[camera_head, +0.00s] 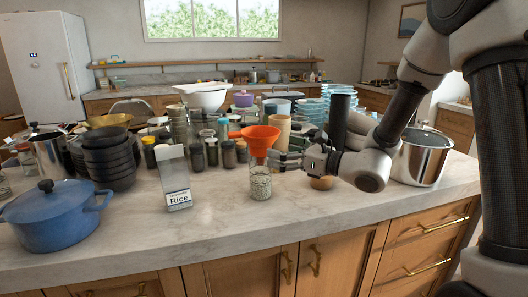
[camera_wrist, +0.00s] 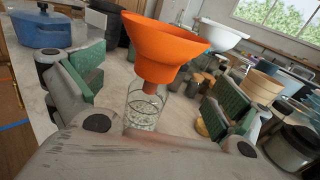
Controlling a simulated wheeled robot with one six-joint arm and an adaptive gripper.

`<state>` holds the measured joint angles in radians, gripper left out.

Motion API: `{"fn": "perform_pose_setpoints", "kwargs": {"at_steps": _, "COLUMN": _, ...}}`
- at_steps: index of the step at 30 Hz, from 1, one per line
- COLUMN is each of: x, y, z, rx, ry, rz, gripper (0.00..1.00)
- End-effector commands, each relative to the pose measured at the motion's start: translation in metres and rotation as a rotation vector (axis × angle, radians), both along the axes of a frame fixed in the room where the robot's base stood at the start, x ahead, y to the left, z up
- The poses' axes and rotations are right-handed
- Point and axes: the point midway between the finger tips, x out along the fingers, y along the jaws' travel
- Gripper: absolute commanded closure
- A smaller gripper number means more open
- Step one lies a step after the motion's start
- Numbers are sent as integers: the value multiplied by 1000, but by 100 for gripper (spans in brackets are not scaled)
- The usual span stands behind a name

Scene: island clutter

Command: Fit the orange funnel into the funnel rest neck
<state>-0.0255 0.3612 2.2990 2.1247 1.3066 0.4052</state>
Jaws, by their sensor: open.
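The orange funnel (camera_head: 260,138) stands upright, wide mouth up, over a clear glass jar (camera_head: 260,182) partly filled with pale grains. In the wrist view the funnel (camera_wrist: 166,45) is large and its spout points down at the top of the glass jar (camera_wrist: 145,108). Its spout appears to be inside or right at the jar's neck. My gripper (camera_head: 312,160) is just right of the jar in the head view. In the wrist view my gripper's green-padded fingers (camera_wrist: 155,85) are spread on either side of the funnel and jar, touching neither.
A rice carton (camera_head: 174,178) and a blue pot (camera_head: 55,215) stand to the left. Dark jars (camera_head: 213,153) and stacked dishes crowd behind. A steel pot (camera_head: 420,158) stands at the right. The front strip of the marble counter (camera_head: 225,225) is clear.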

Motion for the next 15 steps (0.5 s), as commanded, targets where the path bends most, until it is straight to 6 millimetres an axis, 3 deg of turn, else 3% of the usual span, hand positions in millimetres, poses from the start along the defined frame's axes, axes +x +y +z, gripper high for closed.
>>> {"fn": "perform_pose_setpoints", "kwargs": {"at_steps": 15, "x": 34, "y": 56, "z": 2, "rx": -3, "ry": 2, "rz": 6, "gripper": 0}}
